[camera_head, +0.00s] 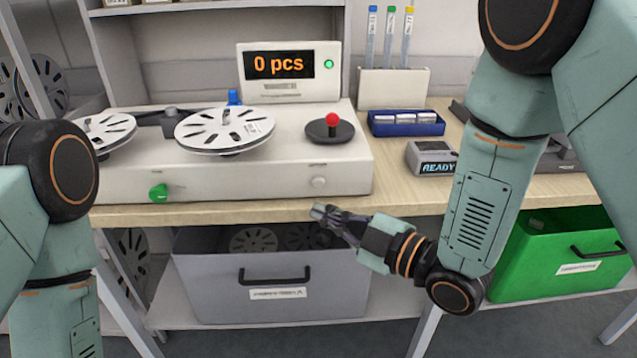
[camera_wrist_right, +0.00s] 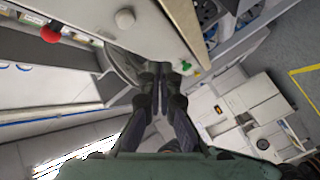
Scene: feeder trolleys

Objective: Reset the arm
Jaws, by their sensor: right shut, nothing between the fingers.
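My right gripper (camera_head: 328,214) is shut and empty in the head view. It points left, in front of the table's front edge and above the grey bin. In the right wrist view its dark fingers (camera_wrist_right: 162,75) are together with nothing between them. My right arm comes down from the upper right and bends at the wrist. Of my left arm only links show at the left edge of the head view; the left gripper is out of the frame.
A counter machine (camera_head: 285,170) with reels and a "0 pcs" display (camera_head: 279,66) stands on the table (camera_head: 420,188). A grey bin (camera_head: 215,300) and a green bin (camera_head: 530,262) sit on the shelf below. A blue tray (camera_head: 380,129) and a "READY" device (camera_head: 418,155) are at right.

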